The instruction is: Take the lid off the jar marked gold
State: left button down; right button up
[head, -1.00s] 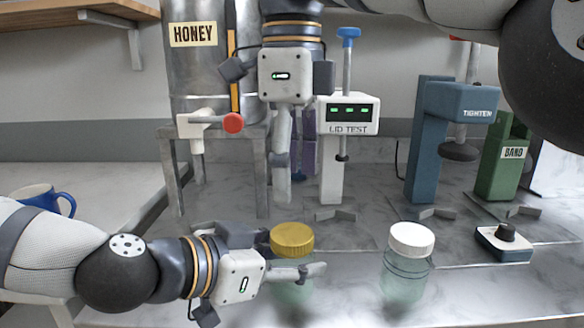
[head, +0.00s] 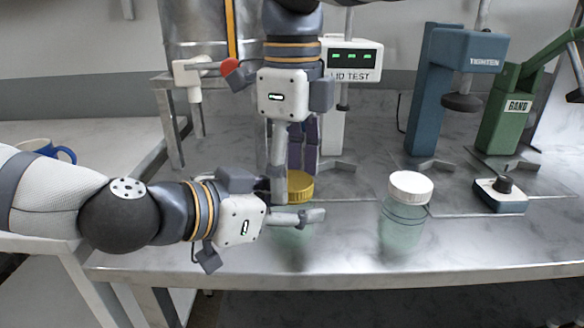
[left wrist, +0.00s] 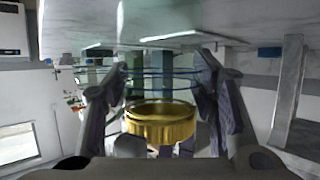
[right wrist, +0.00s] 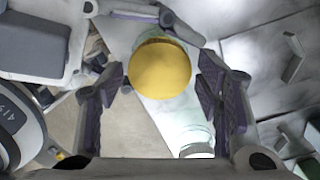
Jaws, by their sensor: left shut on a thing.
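The jar with the gold lid (head: 300,186) stands on the bench's front part; its pale glass body (head: 291,238) is partly hidden. My left gripper (head: 298,217) comes in from the left and is shut on the jar just below the lid. In the left wrist view the lid (left wrist: 160,124) and glass (left wrist: 165,72) sit between the fingers. My right gripper (head: 290,180) points down over the lid, which its fingers partly cover in the head view. In the right wrist view the lid (right wrist: 160,68) lies between its open fingers, with gaps at both sides.
A second glass jar with a white lid (head: 411,187) stands to the right. A blue mug (head: 64,154) is at far left.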

jog(key=c, duration=0.8)
jog(key=n, duration=0.7)
jog(key=shift+c, duration=0.2)
jog(key=o, duration=1.3)
